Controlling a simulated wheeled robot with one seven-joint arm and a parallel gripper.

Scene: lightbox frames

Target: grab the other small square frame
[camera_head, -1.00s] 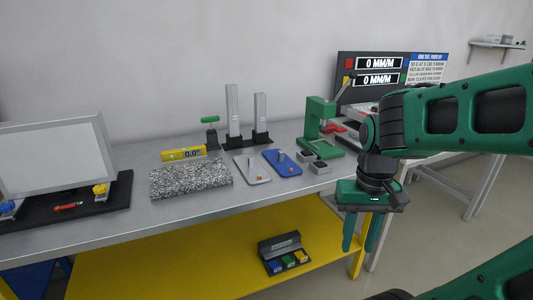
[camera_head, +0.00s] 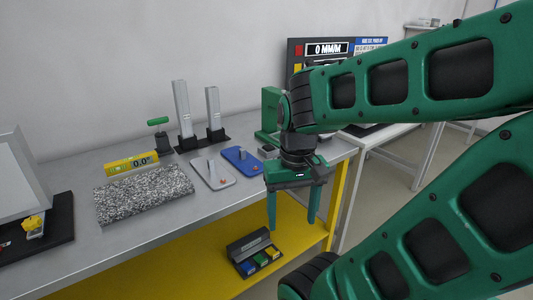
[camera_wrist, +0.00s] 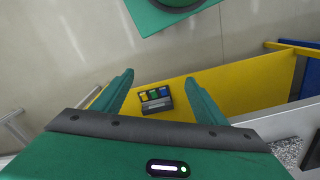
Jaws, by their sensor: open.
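A small dark square piece (camera_head: 267,150) with a lighter top shows on the grey bench beside the green press, partly hidden by my arm. It may be a small square frame, but it is too small to tell. A second one like it is hidden behind my gripper now. My gripper (camera_head: 292,218) is open and empty, fingers pointing down, in front of the bench's right front edge. In the wrist view my gripper (camera_wrist: 158,78) has nothing between its fingers; the yellow lower shelf (camera_wrist: 220,90) and a dark box (camera_wrist: 156,99) with coloured squares lie beyond.
A blue plate (camera_head: 240,160), a grey plate (camera_head: 208,178) and a speckled stone slab (camera_head: 145,195) lie on the bench. The green press (camera_head: 271,115) stands behind my gripper. A lightbox panel (camera_head: 12,175) is at far left. My arm covers the right side.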

